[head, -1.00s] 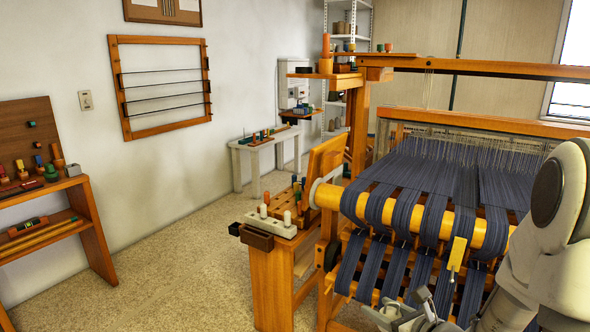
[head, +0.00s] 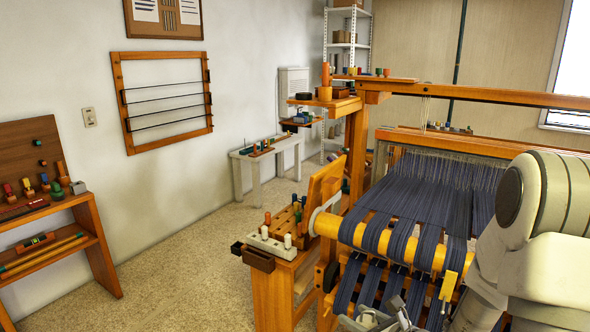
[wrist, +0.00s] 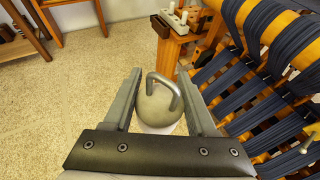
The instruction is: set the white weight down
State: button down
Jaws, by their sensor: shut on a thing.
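The white weight (wrist: 157,107) is a rounded pale body with a metal loop handle on top. It shows between the two fingers of my gripper (wrist: 159,76) in the wrist view, gripped and held above the floor. In the head view my gripper (head: 378,318) is at the bottom edge, in front of the loom, and the weight cannot be made out there.
The loom (head: 420,225) with dark blue warp bands stands close on the right. A wooden post (head: 270,290) carries a white block (head: 272,243) with white pegs. A shelf unit (head: 75,207) stands at the left wall. The carpet (head: 175,265) between is clear.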

notch_tip(320, 180, up, 5)
jog(key=p, duration=0.6)
